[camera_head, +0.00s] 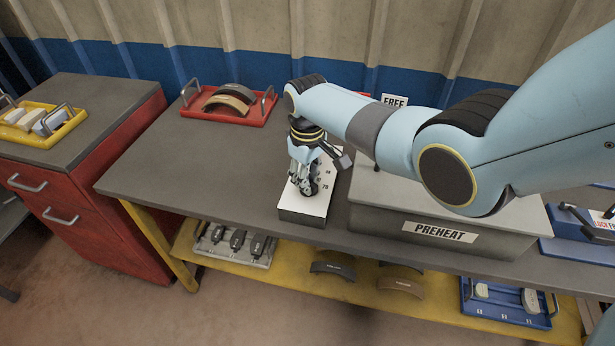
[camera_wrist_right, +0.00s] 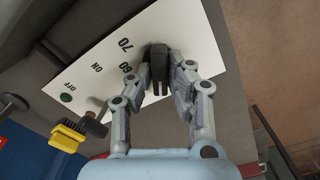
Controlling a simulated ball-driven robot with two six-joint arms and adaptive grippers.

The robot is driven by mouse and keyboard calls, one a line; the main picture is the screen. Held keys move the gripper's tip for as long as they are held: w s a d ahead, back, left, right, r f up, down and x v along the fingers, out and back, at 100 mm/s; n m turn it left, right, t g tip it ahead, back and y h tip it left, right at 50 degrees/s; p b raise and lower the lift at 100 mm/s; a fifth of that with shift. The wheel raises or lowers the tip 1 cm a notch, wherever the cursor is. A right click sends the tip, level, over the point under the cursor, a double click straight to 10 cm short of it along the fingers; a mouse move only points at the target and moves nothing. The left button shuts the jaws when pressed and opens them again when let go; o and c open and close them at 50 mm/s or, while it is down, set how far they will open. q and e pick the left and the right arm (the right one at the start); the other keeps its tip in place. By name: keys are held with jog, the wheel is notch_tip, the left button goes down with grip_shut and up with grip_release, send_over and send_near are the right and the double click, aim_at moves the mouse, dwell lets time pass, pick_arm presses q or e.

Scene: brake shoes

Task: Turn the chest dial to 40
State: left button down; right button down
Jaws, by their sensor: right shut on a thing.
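The chest is a grey box marked PREHEAT (camera_head: 390,219) on the bench, right of a control box with a white sloped panel (camera_head: 318,206). In the right wrist view the panel (camera_wrist_right: 190,28) carries the marks OFF, ON, 60 and 70. A dark dial knob (camera_wrist_right: 158,57) stands on it beside the 60 and 70. My right gripper (camera_head: 307,189) is over the panel. In the wrist view its fingers (camera_wrist_right: 163,78) are shut on the dial from both sides. The dial's pointer and the 40 mark cannot be made out. My left gripper is not in view.
A red tray (camera_head: 202,112) holding brake shoes stands at the bench's back left. Bare bench top lies left of the panel. My right arm hides part of the chest.

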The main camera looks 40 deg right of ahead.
jog(key=c, duration=1.3)
grip_release()
notch_tip(320, 180, up, 12)
jog(key=shift+f, duration=0.1)
